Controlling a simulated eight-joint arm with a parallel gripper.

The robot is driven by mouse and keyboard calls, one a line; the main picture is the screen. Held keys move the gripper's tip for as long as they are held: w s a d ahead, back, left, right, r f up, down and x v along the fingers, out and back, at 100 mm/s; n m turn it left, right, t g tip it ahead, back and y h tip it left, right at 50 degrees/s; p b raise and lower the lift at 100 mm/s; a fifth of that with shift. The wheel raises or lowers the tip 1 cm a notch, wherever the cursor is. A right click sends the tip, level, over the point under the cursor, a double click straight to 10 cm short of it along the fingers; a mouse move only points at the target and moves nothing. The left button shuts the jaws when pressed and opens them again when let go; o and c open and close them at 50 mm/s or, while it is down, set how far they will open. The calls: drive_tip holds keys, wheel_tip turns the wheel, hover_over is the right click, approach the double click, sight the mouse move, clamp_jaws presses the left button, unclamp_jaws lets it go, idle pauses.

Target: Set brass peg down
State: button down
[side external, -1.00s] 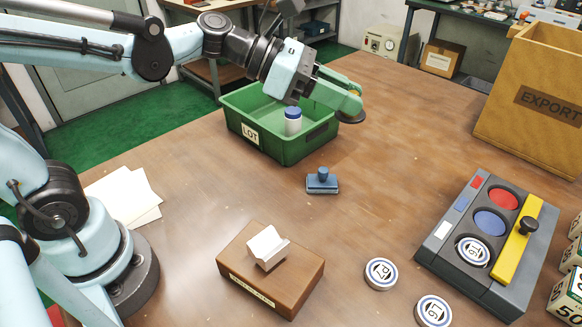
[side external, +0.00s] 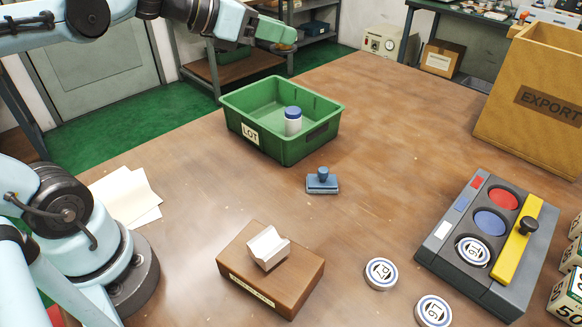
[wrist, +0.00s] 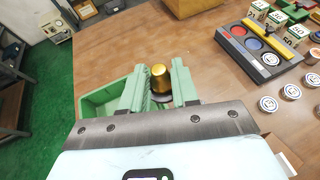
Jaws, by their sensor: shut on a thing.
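My gripper (side external: 284,38) is high up beyond the far edge of the table in the side view. In the wrist view its two green fingers (wrist: 160,82) are shut on the brass peg (wrist: 160,76), a gold, rounded-top piece with a dark round part below it. In the side view the peg mostly hides behind the fingers, and only its dark underside shows.
A green LOT bin (side external: 262,143) holds a white, blue-capped bottle (side external: 293,122). Nearby are a blue stamp (side external: 322,182), a wooden block (side external: 275,285) with a white piece, round tins (side external: 381,273), a grey tray (side external: 450,235) and an EXPORT box (side external: 530,125). The table's middle right is clear.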

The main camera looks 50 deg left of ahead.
drive_tip(key=s+d+f+m+g+h, duration=0.2)
drive_tip(key=d+f+m+g+h, duration=0.15)
drive_tip(key=d, duration=0.45)
drive_tip(key=s+d+f+m+g+h, duration=0.25)
drive_tip(key=d+m, duration=0.25)
drive_tip(key=d, duration=0.4)
drive_tip(key=s+d+f+m+g+h, duration=0.2)
drive_tip(key=d+f+m+g+h, duration=0.15)
drive_tip(key=d, duration=0.45)
drive_tip(key=s+d+f+m+g+y, duration=0.1)
drive_tip(key=s+d+f+m+g, duration=0.1)
drive_tip(key=s, duration=0.4)
drive_tip(key=s+d+f+m+g+y, duration=0.1)
drive_tip(key=s+d+f+m+g, duration=0.2)
drive_tip(key=s+d+m+g, duration=0.1)
drive_tip(key=s+d+f+m+g+y, duration=0.2)
drive_tip(key=s+d+f+m+g, duration=0.1)
drive_tip(key=s+g, duration=0.4)
drive_tip(key=s+d+m, duration=0.1)
drive_tip(key=s+m, duration=0.1)
drive_tip(key=shift+s+f, duration=0.25)
drive_tip(key=shift+s, duration=0.15)
